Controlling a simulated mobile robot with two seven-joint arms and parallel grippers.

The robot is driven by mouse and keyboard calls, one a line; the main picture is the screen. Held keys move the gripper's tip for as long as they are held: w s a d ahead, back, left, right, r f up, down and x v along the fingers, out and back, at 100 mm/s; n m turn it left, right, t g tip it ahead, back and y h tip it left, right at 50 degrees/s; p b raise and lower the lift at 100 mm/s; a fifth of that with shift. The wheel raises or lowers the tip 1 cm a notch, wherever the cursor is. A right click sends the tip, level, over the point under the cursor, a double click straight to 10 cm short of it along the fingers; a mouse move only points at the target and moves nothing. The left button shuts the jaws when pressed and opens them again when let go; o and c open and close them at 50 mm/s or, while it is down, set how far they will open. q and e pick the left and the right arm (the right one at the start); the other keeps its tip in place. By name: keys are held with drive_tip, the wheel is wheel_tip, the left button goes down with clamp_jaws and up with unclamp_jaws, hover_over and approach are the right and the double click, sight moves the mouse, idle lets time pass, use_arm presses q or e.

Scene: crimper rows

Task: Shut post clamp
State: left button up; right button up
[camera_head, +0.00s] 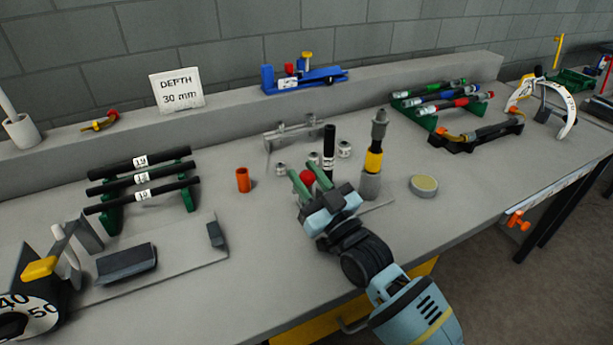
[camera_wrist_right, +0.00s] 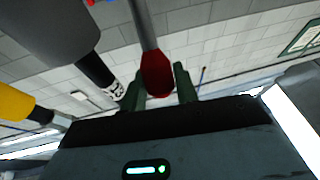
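A red knob (camera_head: 307,177) on the bench, the likely clamp handle, sits between the green fingers of my right gripper (camera_head: 306,170). Just right stands an upright black tube (camera_head: 329,145) with a white label. Beside it is a grey post (camera_head: 371,185) with a yellow band (camera_head: 374,160). The clamp body is mostly hidden by my gripper. My left gripper is not in view.
Small metal fittings (camera_head: 344,149) and an orange cup (camera_head: 243,180) stand close by. A round pale disc (camera_head: 424,184) lies right of the post. Racks of black tubes (camera_head: 140,178) and coloured tubes (camera_head: 440,95) stand left and back right. The front bench right of the disc is clear.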

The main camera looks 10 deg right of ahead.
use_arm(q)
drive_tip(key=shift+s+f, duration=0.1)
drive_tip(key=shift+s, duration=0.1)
use_arm(e)
drive_tip(key=shift+o, duration=0.4)
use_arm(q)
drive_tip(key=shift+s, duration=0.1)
use_arm(e)
drive_tip(key=shift+f, duration=0.1)
drive_tip(key=shift+s+d+f, duration=0.1)
drive_tip(key=shift+s+d, duration=0.05)
drive_tip(key=shift+s, duration=0.1)
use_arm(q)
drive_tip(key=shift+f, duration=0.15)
use_arm(e)
drive_tip(key=s+d, duration=0.6)
drive_tip(key=s, duration=0.5)
drive_tip(key=shift+s, duration=0.1)
